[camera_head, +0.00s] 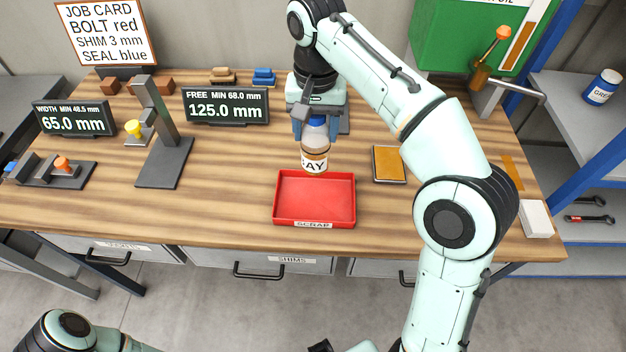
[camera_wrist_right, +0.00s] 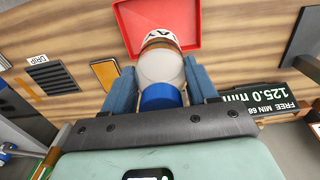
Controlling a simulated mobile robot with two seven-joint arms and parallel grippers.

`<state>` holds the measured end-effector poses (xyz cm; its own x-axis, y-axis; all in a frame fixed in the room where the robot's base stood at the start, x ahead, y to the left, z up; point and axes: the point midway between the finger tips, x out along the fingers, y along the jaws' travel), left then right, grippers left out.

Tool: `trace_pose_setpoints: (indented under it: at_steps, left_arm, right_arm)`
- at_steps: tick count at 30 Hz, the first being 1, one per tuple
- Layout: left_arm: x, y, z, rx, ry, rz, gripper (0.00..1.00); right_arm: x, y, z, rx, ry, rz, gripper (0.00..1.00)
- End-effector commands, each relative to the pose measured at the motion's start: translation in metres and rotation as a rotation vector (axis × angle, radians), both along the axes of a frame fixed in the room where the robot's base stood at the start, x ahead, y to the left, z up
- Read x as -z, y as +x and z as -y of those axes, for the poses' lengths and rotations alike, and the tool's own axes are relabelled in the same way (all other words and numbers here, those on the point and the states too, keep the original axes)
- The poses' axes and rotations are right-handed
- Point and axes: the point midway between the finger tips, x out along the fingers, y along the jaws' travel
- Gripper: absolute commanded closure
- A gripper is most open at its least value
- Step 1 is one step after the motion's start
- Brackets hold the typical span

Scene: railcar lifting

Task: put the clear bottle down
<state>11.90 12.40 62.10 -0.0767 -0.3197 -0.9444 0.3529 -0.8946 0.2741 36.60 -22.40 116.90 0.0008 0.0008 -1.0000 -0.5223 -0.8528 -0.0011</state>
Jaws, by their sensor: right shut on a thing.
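The clear bottle (camera_head: 315,150) has a blue cap, an amber band and a label ending in "AY". My right gripper (camera_head: 313,128) is shut on it near its cap, and the bottle hangs upright just behind the red scrap tray (camera_head: 314,222). I cannot tell whether its base touches the bench. In the right wrist view the bottle (camera_wrist_right: 160,66) sits between the two blue fingers (camera_wrist_right: 166,90), with the red tray (camera_wrist_right: 125,22) beyond it. My left gripper is not clearly in view; only parts of my left arm show at the bottom left.
An amber pad (camera_head: 389,165) lies right of the bottle. The display reading 125.0 mm (camera_head: 226,106) and a grey stand (camera_head: 163,163) are to the left. A white block (camera_head: 536,219) lies near the right edge. Bare wood lies between the stand and tray.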

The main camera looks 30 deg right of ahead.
Motion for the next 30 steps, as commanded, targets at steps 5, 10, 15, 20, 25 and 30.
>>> trace_pose_setpoints:
  at_steps: [5,10,15,20,25,30]
  left_arm:
    - [0.026,-0.014,0.0,0.0,0.0,-0.017,0.35]
    - [0.036,-0.019,0.0,0.0,0.0,-0.021,0.35]
    - [0.038,-0.02,0.0,0.0,0.0,-0.021,0.35]
    - [0.045,-0.022,0.0,0.0,0.0,-0.025,0.35]
    - [0.049,-0.024,0.0,0.0,0.0,-0.027,0.35]
    - [0.049,-0.024,0.0,0.0,0.0,-0.027,0.35]
  right_arm:
    - [0.055,-0.002,0.0,0.001,-0.001,-0.006,0.96]
    - [0.088,-0.001,0.001,0.002,-0.001,-0.003,0.96]
    - [0.101,0.0,0.0,0.001,0.0,0.0,0.96]
    - [0.123,-0.001,0.0,0.0,0.0,-0.004,0.96]
    - [0.142,0.0,0.0,0.0,0.0,0.0,0.96]
    - [0.142,0.0,0.0,0.0,0.0,0.001,0.96]
